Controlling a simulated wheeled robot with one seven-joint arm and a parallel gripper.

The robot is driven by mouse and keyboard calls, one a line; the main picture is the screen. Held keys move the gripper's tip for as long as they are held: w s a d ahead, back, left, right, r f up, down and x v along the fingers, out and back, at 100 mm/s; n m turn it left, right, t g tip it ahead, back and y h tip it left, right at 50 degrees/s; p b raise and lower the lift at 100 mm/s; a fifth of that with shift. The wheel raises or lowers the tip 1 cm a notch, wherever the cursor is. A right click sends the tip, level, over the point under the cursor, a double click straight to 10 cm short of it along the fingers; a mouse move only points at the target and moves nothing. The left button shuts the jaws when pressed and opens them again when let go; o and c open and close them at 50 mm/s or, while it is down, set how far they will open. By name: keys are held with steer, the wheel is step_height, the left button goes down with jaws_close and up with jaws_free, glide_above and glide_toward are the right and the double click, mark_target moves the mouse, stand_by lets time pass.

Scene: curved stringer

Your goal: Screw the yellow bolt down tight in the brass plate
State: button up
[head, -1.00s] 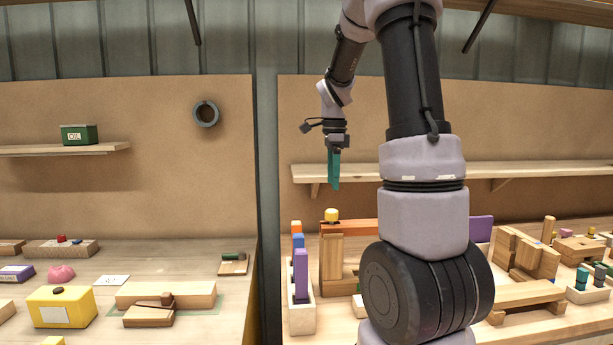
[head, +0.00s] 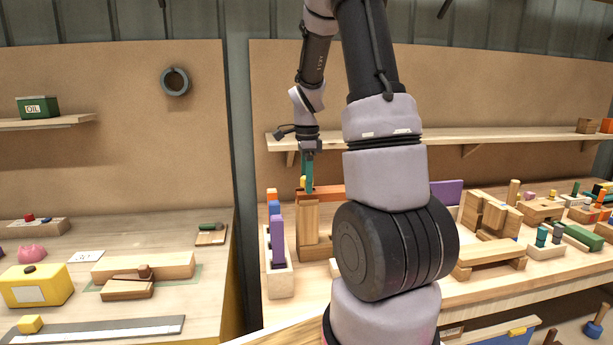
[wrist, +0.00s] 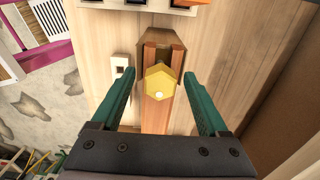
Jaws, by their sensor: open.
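The yellow bolt (wrist: 160,82) has a six-sided head with a small white dot, seen from above in the wrist view. It sits over a narrow reddish-brown wooden piece (wrist: 156,121). In the head view a small part of the bolt (head: 303,182) shows beside my fingers, on top of the upright wooden stand (head: 309,223). My gripper (wrist: 159,77) is open, with one teal finger on each side of the bolt head and a gap at both sides. In the head view my gripper (head: 308,185) is at the bolt's height. I cannot make out the brass plate.
A pale holder (head: 279,284) with orange, blue and purple blocks stands just left of the stand. An orange bar (head: 330,192) runs behind it. A wall shelf (head: 450,137) is behind. More wooden blocks (head: 490,215) lie to the right. My arm hides part of the bench.

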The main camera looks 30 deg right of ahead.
jaws_close()
steer(key=m, duration=0.7)
steer(key=shift+f, duration=0.2)
steer(key=shift+s+m, duration=0.1)
steer(key=shift+m, duration=0.4)
